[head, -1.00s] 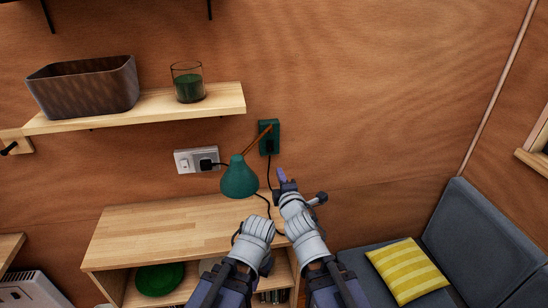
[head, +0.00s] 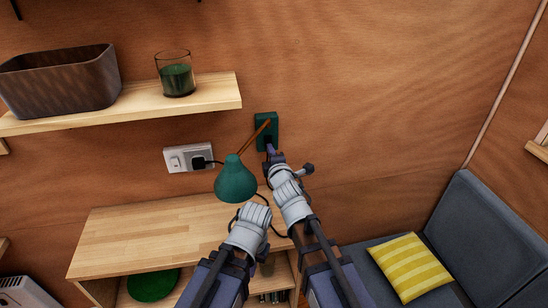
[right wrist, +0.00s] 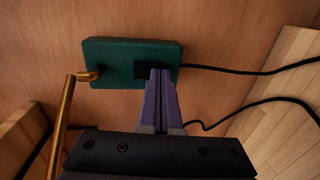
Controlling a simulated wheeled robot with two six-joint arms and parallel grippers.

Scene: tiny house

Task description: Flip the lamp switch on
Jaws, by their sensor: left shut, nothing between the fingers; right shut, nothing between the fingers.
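The lamp has a green shade (head: 236,179) on a brass arm, fixed to a green wall base (head: 266,131). In the right wrist view the green base (right wrist: 112,62) fills the upper middle, with the brass arm (right wrist: 66,115) at its left. A dark switch block (right wrist: 148,71) sits low on the base's front. My right gripper (right wrist: 160,74) is shut and empty, its tips in front of the dark block; I cannot tell whether they touch it. In the head view the right gripper (head: 272,152) is just below the base. My left gripper is hidden behind its wrist, low over the desk.
A wall socket (head: 188,158) with a plug is left of the lamp. A wooden shelf (head: 130,112) above it holds a dark basket (head: 60,80) and a green glass (head: 175,75). The desk (head: 140,238) is below. A grey sofa (head: 480,240) with a yellow cushion (head: 410,267) stands right.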

